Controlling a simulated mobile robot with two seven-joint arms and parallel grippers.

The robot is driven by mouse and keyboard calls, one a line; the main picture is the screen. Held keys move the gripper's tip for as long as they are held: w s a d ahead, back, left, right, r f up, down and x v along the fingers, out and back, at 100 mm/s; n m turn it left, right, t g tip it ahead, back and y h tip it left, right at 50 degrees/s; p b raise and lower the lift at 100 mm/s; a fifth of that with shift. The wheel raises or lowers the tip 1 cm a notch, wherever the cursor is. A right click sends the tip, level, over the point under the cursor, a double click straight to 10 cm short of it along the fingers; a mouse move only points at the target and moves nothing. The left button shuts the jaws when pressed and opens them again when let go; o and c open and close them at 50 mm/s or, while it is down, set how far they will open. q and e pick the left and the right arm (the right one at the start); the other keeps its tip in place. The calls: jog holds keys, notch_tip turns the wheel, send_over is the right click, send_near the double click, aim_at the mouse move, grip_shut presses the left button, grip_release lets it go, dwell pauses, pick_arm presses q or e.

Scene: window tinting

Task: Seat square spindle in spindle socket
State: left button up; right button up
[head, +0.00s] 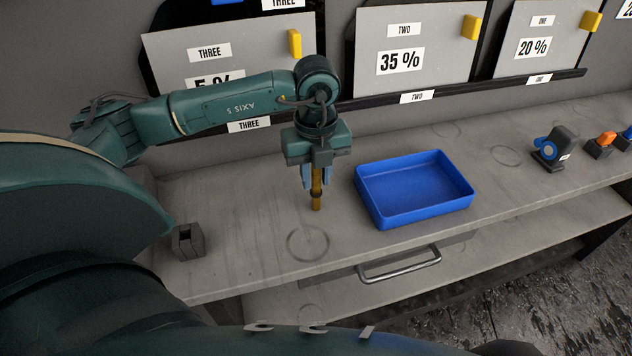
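My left gripper (316,176) points straight down over the workbench, left of the blue tray. Its blue-tipped fingers are shut on the square spindle (316,200), a thin upright orange-brown bar with a dark band. The spindle's lower end hangs free, seemingly a little above the bench top. A small dark block (188,242) with a recess stands at the bench's left, to the left of the spindle and apart from it; it looks like the spindle socket. Details inside its recess are too small to tell. My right gripper is not in view.
An empty blue tray (374,207) lies right of the gripper on the grey bench (250,215). A dark device with a blue knob (543,149) and orange-topped pieces (606,138) stand far right. Panels (418,45) with yellow tabs line the back. A drawer handle (400,265) is in front.

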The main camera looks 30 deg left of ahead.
pick_arm(q)
grip_shut()
